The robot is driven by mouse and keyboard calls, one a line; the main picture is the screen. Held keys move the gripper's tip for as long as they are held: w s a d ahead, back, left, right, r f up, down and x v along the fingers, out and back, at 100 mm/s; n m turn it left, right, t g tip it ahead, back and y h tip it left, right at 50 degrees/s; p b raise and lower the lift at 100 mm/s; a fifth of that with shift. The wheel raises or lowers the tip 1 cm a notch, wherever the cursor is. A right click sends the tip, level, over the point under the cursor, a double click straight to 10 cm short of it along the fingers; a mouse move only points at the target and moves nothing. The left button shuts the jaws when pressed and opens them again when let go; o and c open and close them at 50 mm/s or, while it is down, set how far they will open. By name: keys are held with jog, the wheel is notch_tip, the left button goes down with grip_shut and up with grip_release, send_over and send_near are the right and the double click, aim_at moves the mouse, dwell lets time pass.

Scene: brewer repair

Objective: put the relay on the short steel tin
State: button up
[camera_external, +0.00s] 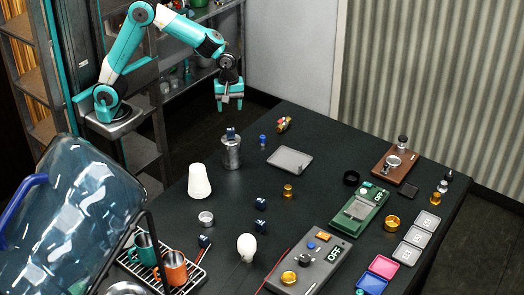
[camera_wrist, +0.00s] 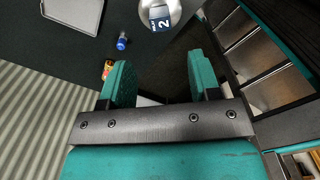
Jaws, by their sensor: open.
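A small dark blue block, which looks like a relay (camera_external: 231,132), sits on top of a taller steel tin (camera_external: 231,155) near the table's back left edge. In the wrist view the block (camera_wrist: 159,18) shows a white label with a "2", and the tin's bright rim (camera_wrist: 174,8) is cut by the top edge. A low, round steel tin (camera_external: 206,219) stands farther forward and looks empty. Similar dark blue blocks (camera_external: 261,203) lie on the table. My gripper (camera_external: 229,104) is open and empty, above and behind the taller tin; its fingers (camera_wrist: 160,78) show apart.
A grey tray (camera_external: 290,160), a blue part (camera_external: 263,141) and a red-brass fitting (camera_external: 284,125) lie to the right of the taller tin. A white tapered piece (camera_external: 199,181) stands in front. A big clear blue jug (camera_external: 70,215) fills the left foreground. Shelves stand behind.

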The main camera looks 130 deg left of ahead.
jog(key=s+d+r+m+y, duration=0.2)
jog(key=s+d+m, duration=0.1)
jog(key=s+m, duration=0.7)
jog(key=s+d+r+m+y, duration=0.2)
jog(key=s+d+r+m, duration=0.1)
jog(key=s+m, duration=0.7)
jog(key=shift+d+r, duration=0.25)
jog(key=shift+d, duration=0.45)
